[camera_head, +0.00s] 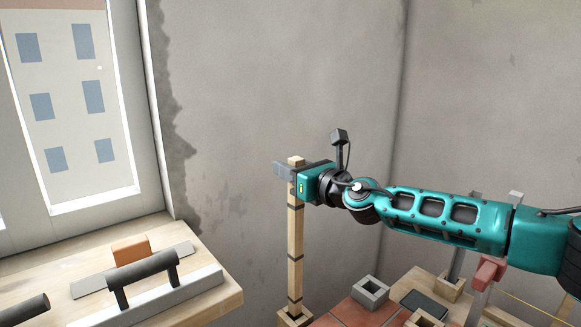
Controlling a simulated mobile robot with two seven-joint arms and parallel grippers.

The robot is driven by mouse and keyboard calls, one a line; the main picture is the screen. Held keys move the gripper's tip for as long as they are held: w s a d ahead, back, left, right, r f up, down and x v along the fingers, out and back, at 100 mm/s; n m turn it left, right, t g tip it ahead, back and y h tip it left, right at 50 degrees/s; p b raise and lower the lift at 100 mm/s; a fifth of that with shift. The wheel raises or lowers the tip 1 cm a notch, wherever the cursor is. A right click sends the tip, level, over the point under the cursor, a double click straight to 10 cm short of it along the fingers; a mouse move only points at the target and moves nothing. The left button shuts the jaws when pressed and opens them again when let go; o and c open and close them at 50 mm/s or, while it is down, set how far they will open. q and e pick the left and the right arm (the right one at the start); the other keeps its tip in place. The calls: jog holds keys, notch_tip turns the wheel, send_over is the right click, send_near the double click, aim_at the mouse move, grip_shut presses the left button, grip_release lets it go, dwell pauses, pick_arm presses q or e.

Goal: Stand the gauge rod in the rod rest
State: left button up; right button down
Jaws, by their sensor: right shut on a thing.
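The gauge rod (296,246) is a long, square wooden stick with dark bands. It stands about upright in the middle of the head view. My right gripper (287,172) is shut on it near its top end, with a short stub showing above the fingers. The rod's lower end meets a small square wooden socket, the rod rest (283,321), at the bottom edge of the picture. I cannot tell how deep the rod sits in it, as the rest is partly cut off. My left gripper is not in view.
A wooden bench (225,283) at left bears a grey float with a dark handle (143,276) and an orange block (131,250). A grey hollow block (370,292) stands on red tiles (345,314). A red clamp-like piece (488,272) is below my right arm.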

jog(key=shift+f, duration=0.15)
jog(key=shift+f+b, duration=0.65)
jog(key=shift+f, duration=0.2)
dwell(0.3)
jog(key=shift+f+b, duration=1.65)
jog(key=shift+f, duration=0.45)
jog(key=c, duration=0.7)
grip_release()
